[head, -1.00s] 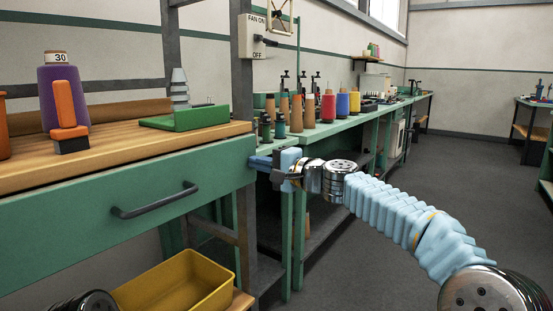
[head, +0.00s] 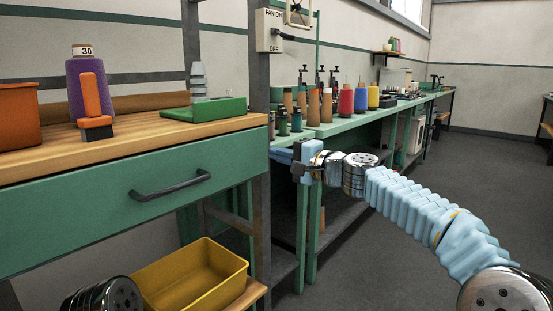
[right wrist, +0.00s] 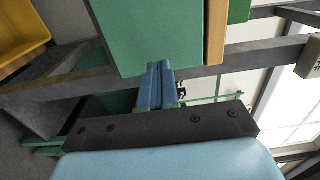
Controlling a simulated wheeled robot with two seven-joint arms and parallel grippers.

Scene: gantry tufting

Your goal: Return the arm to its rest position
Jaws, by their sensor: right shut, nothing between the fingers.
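My right arm reaches in from the lower right of the head view in its pale blue sleeve. Its gripper (head: 282,155) points left beside the right end of the green workbench (head: 110,205), near the bench's grey post. In the right wrist view, the two blue fingers (right wrist: 156,85) are together with nothing between them. Beyond the fingertips is the green bench front (right wrist: 150,35); I cannot tell the exact gap. My left gripper is out of view.
On the bench top stand a purple cone (head: 84,72), an orange-handled tool (head: 94,100), an orange bin (head: 18,117) and a green tray (head: 205,109). A yellow bin (head: 195,278) sits below. A long bench with spools (head: 345,100) runs behind. The floor at right is open.

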